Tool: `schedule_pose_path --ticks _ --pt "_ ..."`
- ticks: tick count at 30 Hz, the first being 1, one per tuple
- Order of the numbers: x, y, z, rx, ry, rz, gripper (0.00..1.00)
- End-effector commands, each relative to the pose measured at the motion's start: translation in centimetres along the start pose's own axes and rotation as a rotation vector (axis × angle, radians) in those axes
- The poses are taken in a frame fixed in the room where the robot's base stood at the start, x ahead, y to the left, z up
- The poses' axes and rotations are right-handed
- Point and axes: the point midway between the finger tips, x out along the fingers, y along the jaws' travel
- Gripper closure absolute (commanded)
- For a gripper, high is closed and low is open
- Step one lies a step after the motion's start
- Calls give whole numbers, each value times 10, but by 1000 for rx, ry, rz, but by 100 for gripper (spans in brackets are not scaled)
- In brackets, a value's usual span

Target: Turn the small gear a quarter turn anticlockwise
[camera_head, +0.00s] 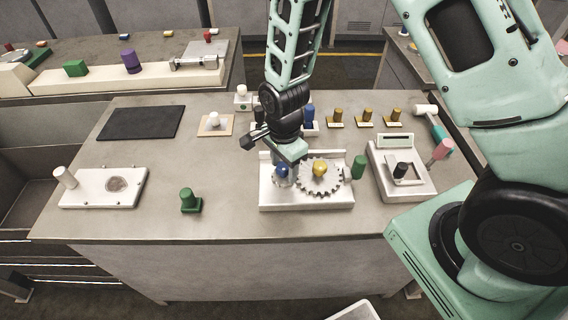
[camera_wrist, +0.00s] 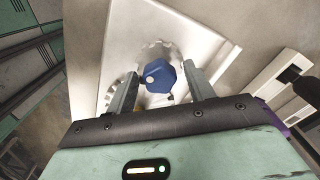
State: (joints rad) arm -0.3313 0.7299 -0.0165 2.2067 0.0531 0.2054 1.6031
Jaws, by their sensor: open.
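A white fixture plate (camera_head: 305,203) with a raised back holds two meshing gears on the near part of the table. The small gear (camera_head: 283,184) carries a blue knob (camera_head: 282,171). The large toothed gear (camera_head: 330,186) to its right carries a yellow knob (camera_head: 320,169). My gripper (camera_wrist: 161,75) is open, with one finger on each side of the blue knob (camera_wrist: 159,76) in the wrist view. I cannot tell whether either finger touches it. My wrist partly covers the small gear in the head view; its pale teeth (camera_wrist: 151,51) show in the wrist view.
A green cylinder (camera_head: 359,167) stands right of the fixture, near a white device (camera_head: 402,183). A green knobbed block (camera_head: 190,201) and a white plate (camera_head: 104,188) stand to the left. Several small knobbed pieces stand behind.

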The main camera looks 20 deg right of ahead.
Motion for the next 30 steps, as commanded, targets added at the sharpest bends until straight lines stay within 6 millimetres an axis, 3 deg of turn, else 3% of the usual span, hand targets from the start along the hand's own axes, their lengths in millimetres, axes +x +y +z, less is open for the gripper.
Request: schedule_pose_path --ticks 9,14,30 --pt "2 0 0 0 0 0 47" --pt "2 0 0 0 0 0 92" --pt "2 0 0 -126 0 -1 92"
